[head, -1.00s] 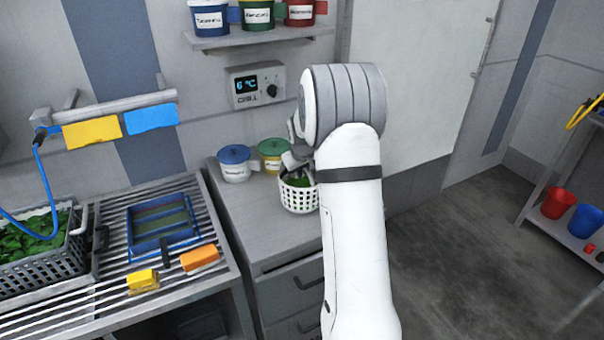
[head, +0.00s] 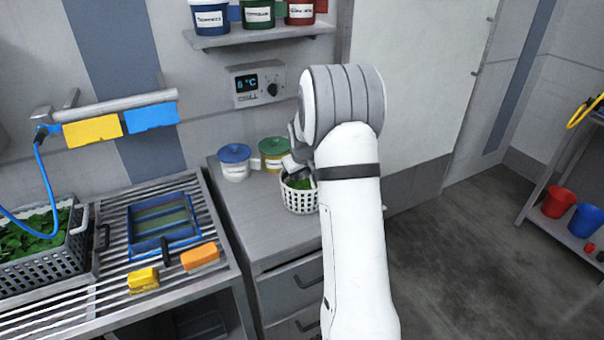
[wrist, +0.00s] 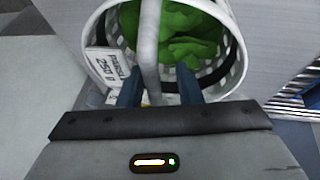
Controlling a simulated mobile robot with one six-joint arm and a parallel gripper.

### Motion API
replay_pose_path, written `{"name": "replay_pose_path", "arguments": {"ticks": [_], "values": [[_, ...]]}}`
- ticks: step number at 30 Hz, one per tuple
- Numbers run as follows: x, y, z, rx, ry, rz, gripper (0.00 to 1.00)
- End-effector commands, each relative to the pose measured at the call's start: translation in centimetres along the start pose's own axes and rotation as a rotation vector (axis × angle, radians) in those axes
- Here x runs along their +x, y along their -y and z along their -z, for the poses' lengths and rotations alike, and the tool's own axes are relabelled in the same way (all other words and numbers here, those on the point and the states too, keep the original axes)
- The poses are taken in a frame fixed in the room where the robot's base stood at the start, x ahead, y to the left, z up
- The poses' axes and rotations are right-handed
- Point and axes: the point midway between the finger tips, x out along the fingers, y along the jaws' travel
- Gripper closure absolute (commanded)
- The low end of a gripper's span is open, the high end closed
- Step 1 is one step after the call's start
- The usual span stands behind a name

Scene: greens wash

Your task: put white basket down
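The white basket (head: 300,198) stands on the grey counter (head: 255,215), with green leaves (wrist: 185,35) inside. In the wrist view the white basket (wrist: 96,30) fills the top, and its pale handle (wrist: 150,50) runs between my two fingers. My gripper (wrist: 160,80) is open around the handle, with a visible gap on the handle's right side. A white label with print (wrist: 103,70) hangs at the basket's left rim. In the head view my gripper (head: 297,167) is at the basket top, partly hidden by my arm.
A blue-lidded tub (head: 235,163) and a green-lidded tub (head: 273,153) stand behind the basket on the counter. At left, a slatted drainboard (head: 75,310) holds a blue frame (head: 163,245), sponges and a grey crate (head: 50,270) of greens. The counter's front left is clear.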

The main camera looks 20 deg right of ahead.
Motion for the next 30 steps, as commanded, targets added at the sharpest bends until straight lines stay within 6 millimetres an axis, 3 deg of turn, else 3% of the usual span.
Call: {"name": "replay_pose_path", "arguments": {"ticks": [5,15,23,26,30], "values": [[-2.2,-0.1,0.1,0.001,-0.004,-0.002,0.68],[-9.3,-0.1,0.1,0.000,-0.004,-0.002,0.68],[-12.2,0.1,-0.1,0.001,-0.001,0.001,0.68],[-13.8,1.2,-0.9,0.005,0.003,0.010,0.68],[-17.8,4.8,-4.3,0.021,0.020,0.042,0.68]]}}
